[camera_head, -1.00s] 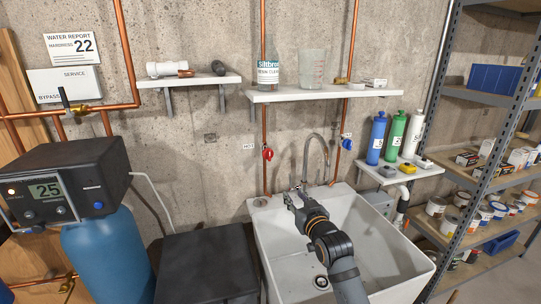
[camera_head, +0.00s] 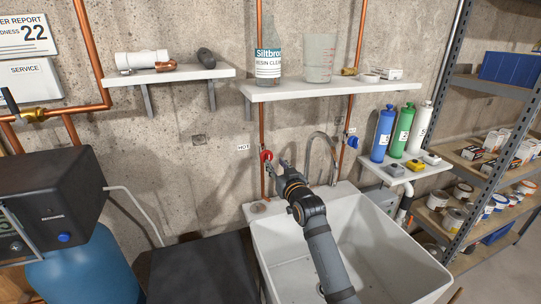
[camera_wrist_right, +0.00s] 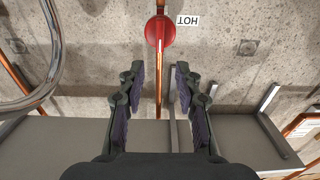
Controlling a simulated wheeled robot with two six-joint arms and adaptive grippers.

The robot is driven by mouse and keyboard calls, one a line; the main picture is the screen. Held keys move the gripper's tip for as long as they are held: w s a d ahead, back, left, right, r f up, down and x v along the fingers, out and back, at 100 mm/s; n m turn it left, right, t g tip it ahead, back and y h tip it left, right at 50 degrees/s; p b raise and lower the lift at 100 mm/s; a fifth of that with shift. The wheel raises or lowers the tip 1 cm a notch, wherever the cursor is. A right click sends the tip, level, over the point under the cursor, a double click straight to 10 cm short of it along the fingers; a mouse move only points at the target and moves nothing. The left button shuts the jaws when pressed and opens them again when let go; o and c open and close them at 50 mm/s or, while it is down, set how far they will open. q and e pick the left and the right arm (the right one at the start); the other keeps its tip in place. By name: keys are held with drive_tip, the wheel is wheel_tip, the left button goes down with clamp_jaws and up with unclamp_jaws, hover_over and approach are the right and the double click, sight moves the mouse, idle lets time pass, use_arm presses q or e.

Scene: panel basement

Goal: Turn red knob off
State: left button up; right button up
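The red knob (camera_head: 266,156) sits on a copper pipe on the wall, beside a HOT label (camera_head: 243,147). My right gripper (camera_head: 276,168) is close to it, just below and right of it in the head view. In the right wrist view, which is upside down, the red knob (camera_wrist_right: 159,32) lies beyond the fingertips, roughly in line with the gap between them. The right gripper (camera_wrist_right: 157,78) is open and empty there, and no contact with the knob shows. My left gripper is not in view.
A white sink (camera_head: 365,262) stands below my right arm, with a curved faucet (camera_head: 325,145) close to the gripper's right. A blue knob (camera_head: 352,142) is on another pipe. A dark box (camera_head: 205,270) stands left of the sink.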

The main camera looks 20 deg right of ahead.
sight(269, 155)
drive_tip(key=w, duration=0.5)
drive_tip(key=shift+w+a+f+p, duration=0.1)
drive_tip(key=shift+w+p, duration=0.05)
drive_tip(key=shift+p, duration=0.2)
drive_tip(key=shift+w, duration=0.4)
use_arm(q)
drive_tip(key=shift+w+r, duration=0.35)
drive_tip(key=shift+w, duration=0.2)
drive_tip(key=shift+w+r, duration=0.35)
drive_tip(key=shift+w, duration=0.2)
use_arm(e)
clamp_jaws()
